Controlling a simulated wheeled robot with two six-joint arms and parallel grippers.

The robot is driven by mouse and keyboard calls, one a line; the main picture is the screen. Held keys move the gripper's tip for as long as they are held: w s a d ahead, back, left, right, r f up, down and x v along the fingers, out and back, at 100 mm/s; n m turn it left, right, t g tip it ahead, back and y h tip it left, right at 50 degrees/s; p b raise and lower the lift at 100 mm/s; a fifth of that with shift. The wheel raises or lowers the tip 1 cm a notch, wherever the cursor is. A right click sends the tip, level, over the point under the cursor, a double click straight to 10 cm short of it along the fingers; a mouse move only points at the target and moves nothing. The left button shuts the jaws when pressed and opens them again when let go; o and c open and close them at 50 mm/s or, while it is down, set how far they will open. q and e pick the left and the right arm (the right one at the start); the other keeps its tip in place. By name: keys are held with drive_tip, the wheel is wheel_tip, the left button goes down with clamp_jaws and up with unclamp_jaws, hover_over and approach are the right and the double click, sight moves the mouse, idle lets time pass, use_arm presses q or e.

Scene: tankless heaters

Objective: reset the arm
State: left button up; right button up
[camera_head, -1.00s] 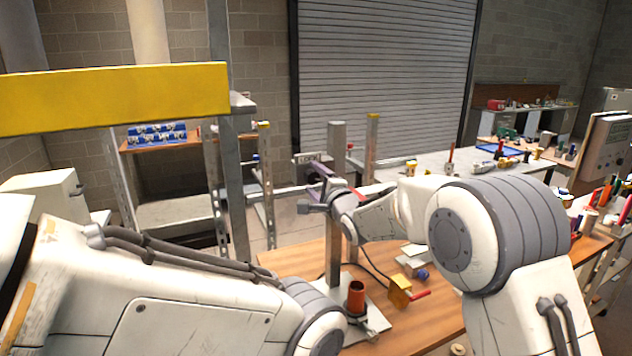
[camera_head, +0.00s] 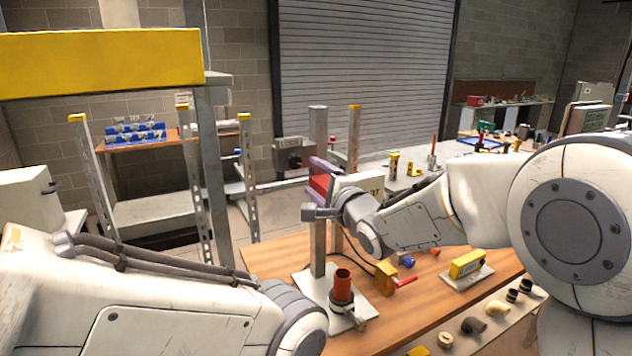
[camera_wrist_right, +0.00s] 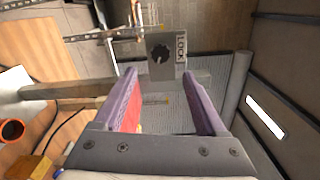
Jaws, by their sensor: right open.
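My right gripper (camera_head: 318,185) has purple-grey fingers and a red patch by one of them. It is in front of the upper part of a grey metal post (camera_head: 318,240) on the wooden bench. In the right wrist view its two fingers (camera_wrist_right: 163,95) stand apart, with a clear gap between their tips. A grey box with a dark round knob and lettering (camera_wrist_right: 165,50) shows beyond the tips, apart from them. My left arm crosses the lower left of the head view. Its gripper is out of the picture.
The wooden bench (camera_head: 275,262) holds an orange-red cup (camera_head: 342,285) on a light plate, a yellow block with a red handle (camera_head: 386,276) and a yellow box (camera_head: 466,263). Pipe fittings lie along its front. A yellow beam (camera_head: 100,62) spans the upper left.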

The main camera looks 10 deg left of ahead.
drive_tip(key=s+d+f+n+g+h, duration=0.35)
drive_tip(key=s+f+n, duration=0.3)
drive_tip(key=s, duration=0.25)
drive_tip(key=s+d+f+n+g+h, duration=0.25)
drive_tip(key=s+f+n+g, duration=0.25)
drive_tip(key=s+f, duration=0.4)
drive_tip(key=s+d+f+n+g+h, duration=0.1)
drive_tip(key=s+d+n+g, duration=0.1)
drive_tip(key=s, duration=0.5)
drive_tip(key=s+d+f+n+g+h, duration=0.1)
drive_tip(key=s+d+f+n+g, duration=0.1)
drive_tip(key=s, duration=0.5)
drive_tip(key=s+d+f+n+g+h, duration=0.1)
drive_tip(key=s+d+n+g, duration=0.1)
drive_tip(key=s+d+n, duration=0.2)
drive_tip(key=s+n, duration=0.1)
drive_tip(key=s, duration=0.1)
drive_tip(key=shift+s+f, duration=0.25)
drive_tip(key=shift+s, duration=0.15)
drive_tip(key=shift+d, duration=0.1)
